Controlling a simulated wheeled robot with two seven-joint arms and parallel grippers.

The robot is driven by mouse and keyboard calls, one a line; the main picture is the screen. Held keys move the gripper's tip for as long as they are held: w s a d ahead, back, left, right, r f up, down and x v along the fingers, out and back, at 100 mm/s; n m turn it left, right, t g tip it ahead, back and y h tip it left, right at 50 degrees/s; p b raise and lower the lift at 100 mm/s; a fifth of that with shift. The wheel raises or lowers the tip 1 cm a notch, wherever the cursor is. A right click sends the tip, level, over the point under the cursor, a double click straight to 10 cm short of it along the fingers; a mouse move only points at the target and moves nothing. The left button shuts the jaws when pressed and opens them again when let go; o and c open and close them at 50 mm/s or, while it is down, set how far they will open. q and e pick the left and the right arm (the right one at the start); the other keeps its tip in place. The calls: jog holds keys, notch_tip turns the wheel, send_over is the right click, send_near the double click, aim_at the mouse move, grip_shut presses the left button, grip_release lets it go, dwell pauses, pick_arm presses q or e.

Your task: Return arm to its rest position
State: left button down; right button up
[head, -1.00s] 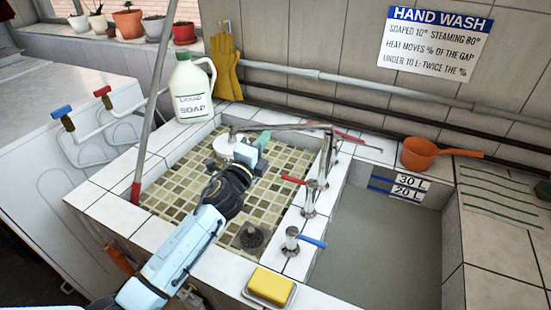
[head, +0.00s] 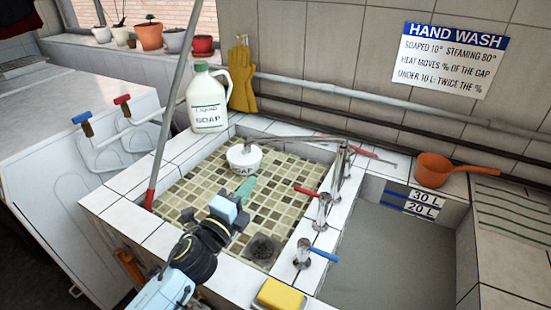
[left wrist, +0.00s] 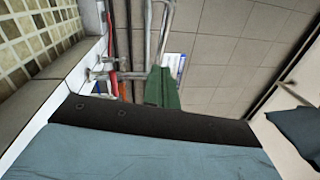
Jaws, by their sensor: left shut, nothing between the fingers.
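My left arm reaches in from the bottom of the head view. My left gripper (head: 244,188) is over the mosaic-tiled basin (head: 187,190), with its green fingers shut and empty. A white bowl (head: 244,160) with partly readable lettering sits under the faucet (head: 290,140), a little beyond the fingertips and apart from them. In the left wrist view the green fingers (left wrist: 162,88) show closed together, with the wall and taps behind. My right gripper is not in view.
A liquid soap jug (head: 208,103) stands on the back rim near yellow gloves (head: 241,80). Red and blue tap levers (head: 322,256) stand on the divider. A yellow sponge (head: 281,295) lies at the front. An orange dipper (head: 434,168) rests beside the water-filled basin (head: 375,260).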

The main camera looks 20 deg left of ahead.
pick_arm(q)
jog(key=s+a+f+n+g+y, duration=0.3)
jog(key=s+f+n+g+y, duration=0.2)
jog(key=s+f+n+g, duration=0.6)
jog(key=s+d+f+n+g+h, duration=0.1)
jog(key=s+d+f+n+g, duration=0.2)
jog(key=s, duration=0.5)
jog(key=s+d+n+g+h, duration=0.25)
jog(key=s+n, duration=0.25)
jog(key=s, duration=0.3)
notch_tip(320, 180, down, 25)
jog(key=s, duration=0.2)
jog(key=s+a+f+g, duration=0.2)
jog(key=s+a+f, duration=0.1)
jog(key=s+f, duration=1.2)
jog(key=shift+s+y, duration=0.45)
jog(key=shift+s, duration=0.05)
